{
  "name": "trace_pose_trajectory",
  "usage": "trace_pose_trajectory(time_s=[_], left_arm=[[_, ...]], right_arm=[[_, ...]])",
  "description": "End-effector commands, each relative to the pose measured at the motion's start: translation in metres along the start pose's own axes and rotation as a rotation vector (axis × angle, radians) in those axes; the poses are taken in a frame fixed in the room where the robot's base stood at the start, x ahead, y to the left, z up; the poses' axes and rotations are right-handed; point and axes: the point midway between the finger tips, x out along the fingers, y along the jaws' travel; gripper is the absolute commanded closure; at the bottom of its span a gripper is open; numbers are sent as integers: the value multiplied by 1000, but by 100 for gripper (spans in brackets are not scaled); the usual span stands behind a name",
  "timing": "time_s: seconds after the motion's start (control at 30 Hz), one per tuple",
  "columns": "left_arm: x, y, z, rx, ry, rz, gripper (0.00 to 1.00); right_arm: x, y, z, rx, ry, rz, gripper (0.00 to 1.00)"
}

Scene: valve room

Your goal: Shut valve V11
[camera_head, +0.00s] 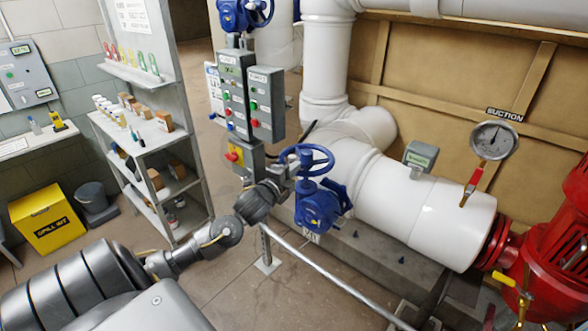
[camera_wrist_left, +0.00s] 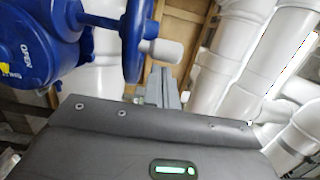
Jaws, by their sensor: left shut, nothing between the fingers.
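A blue valve (camera_head: 318,205) with a blue handwheel (camera_head: 307,160) sits on the white pipe in the middle of the head view. A small white tag (camera_head: 312,237) is below it; I cannot read it surely. In the left wrist view the handwheel (camera_wrist_left: 134,40) is seen edge-on, with a pale knob (camera_wrist_left: 164,51) sticking out. The blue housing (camera_wrist_left: 35,40) beside it reads OPEN. My left gripper (camera_head: 287,168) is shut and empty beside the wheel. In the wrist view its fingers (camera_wrist_left: 165,88) are just below the knob; contact cannot be told. My right gripper is not in view.
Grey control boxes (camera_head: 248,95) with buttons stand just left of the valve. Another blue valve (camera_head: 243,14) is above them. A metal rail (camera_head: 320,270) runs low in front. A suction gauge (camera_head: 494,140) and red pump (camera_head: 555,235) are at right; a shelf (camera_head: 150,150) is at left.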

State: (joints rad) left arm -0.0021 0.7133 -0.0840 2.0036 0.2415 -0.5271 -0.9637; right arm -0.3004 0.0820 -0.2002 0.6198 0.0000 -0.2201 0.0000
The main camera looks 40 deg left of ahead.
Motion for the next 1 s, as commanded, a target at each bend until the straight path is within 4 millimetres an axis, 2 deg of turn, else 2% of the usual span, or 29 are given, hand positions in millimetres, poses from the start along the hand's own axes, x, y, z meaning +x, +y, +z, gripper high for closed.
trace_pose_trajectory(time_s=[0.17, 0.5, 0.67, 0.83, 0.9, 1.0], left_arm=[[1, -1, 21, 4, -4, 0, 100], [0, -2, 27, 0, -16, -3, 100], [-3, -3, 13, 0, -12, -2, 100], [-12, -3, -26, -1, 4, 1, 100], [-30, 6, -24, 8, 6, 5, 100], [-54, 6, -22, 9, 8, 5, 100]], right_arm=[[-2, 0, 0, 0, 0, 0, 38], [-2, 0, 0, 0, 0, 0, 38], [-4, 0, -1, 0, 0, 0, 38], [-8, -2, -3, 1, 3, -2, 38], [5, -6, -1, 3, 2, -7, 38], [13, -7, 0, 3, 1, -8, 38]])
